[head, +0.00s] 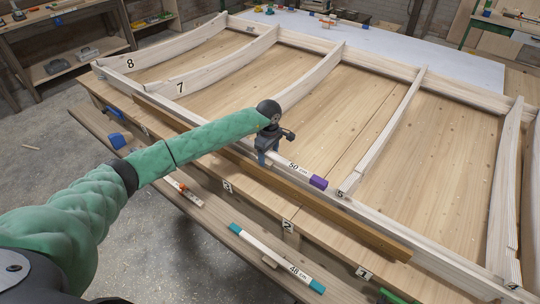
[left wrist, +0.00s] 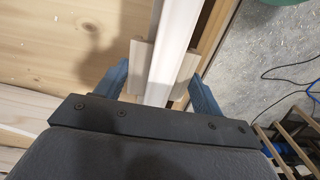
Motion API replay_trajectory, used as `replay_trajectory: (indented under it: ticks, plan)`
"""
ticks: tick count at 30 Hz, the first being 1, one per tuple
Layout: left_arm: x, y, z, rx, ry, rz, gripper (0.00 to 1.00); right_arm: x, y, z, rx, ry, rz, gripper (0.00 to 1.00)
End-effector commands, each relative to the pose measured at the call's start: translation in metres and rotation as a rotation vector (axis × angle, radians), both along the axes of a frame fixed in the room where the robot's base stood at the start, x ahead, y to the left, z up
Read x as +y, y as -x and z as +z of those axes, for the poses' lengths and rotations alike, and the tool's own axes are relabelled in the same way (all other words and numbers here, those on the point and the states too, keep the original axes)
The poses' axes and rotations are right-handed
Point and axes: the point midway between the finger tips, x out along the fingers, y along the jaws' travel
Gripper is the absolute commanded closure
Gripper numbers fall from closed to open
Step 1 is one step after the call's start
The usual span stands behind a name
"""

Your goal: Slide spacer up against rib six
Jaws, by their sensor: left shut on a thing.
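The 50 cm spacer (head: 296,169), a pale bar with a purple end (head: 318,183), lies along the frame's front rail. Its purple end is a little left of the rib marked 5 (head: 352,181). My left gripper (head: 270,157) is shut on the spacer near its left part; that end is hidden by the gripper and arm. In the left wrist view the pale bar (left wrist: 174,50) runs between the two blue fingers. The unlabelled rib between 7 and 5, apparently rib six (head: 318,75), runs down behind my left wrist. Its number and any gap to the spacer are hidden.
Ribs 8 (head: 185,47) and 7 (head: 225,68) stand to the left, rib 4 (head: 505,190) to the right. A 48 cm spacer with teal ends (head: 268,252) lies on the lower front plank (head: 215,230). Plywood between the ribs is clear.

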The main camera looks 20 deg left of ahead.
Motion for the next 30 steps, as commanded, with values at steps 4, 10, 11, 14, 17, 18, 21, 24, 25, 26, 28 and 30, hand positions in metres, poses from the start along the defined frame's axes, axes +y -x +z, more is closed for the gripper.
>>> replay_trajectory:
  ticks: [4, 10, 11, 14, 17, 18, 21, 24, 25, 26, 28, 30]
  plan:
    - [0.0, 0.0, 0.0, 0.0, 0.0, 0.0, 0.6, -0.001, 0.005, -0.001, 0.005, 0.001, 0.0, 0.51]
    - [0.0, 0.0, 0.0, 0.0, 0.0, 0.0, 0.07, -0.003, 0.012, -0.003, 0.012, 0.003, 0.001, 0.51]
    - [0.0, 0.0, 0.0, 0.0, 0.0, 0.0, 0.07, -0.003, 0.013, -0.004, 0.013, 0.003, 0.001, 0.51]
    - [0.0, 0.0, 0.0, 0.0, 0.0, 0.0, 0.07, -0.004, 0.015, -0.004, 0.013, 0.004, 0.0, 0.51]
    - [0.0, 0.0, 0.0, 0.0, 0.0, 0.0, 0.07, -0.005, 0.015, -0.004, 0.013, 0.004, 0.0, 0.51]
    - [0.0, 0.0, 0.001, 0.0, 0.0, 0.0, 0.07, -0.005, 0.015, -0.005, 0.014, 0.004, 0.0, 0.51]
    - [0.0, -0.001, 0.004, -0.001, -0.001, 0.0, 0.07, -0.005, 0.013, -0.007, 0.017, 0.005, 0.0, 0.51]
    - [0.0, -0.001, 0.012, -0.002, 0.0, -0.001, 0.07, 0.005, -0.004, 0.003, 0.007, -0.003, -0.002, 0.51]
    - [0.0, -0.001, 0.016, -0.003, 0.001, 0.0, 0.07, 0.008, -0.008, 0.006, 0.005, -0.006, -0.003, 0.51]
    - [0.0, -0.001, 0.02, -0.003, 0.0, 0.0, 0.07, 0.009, -0.01, 0.008, 0.008, -0.006, -0.004, 0.51]
    - [0.001, -0.001, 0.029, -0.003, -0.001, 0.0, 0.07, 0.012, -0.015, 0.015, 0.013, -0.008, -0.006, 0.51]
    - [0.001, -0.001, 0.038, -0.003, 0.0, 0.0, 0.07, 0.015, -0.018, 0.022, 0.019, -0.01, -0.009, 0.51]
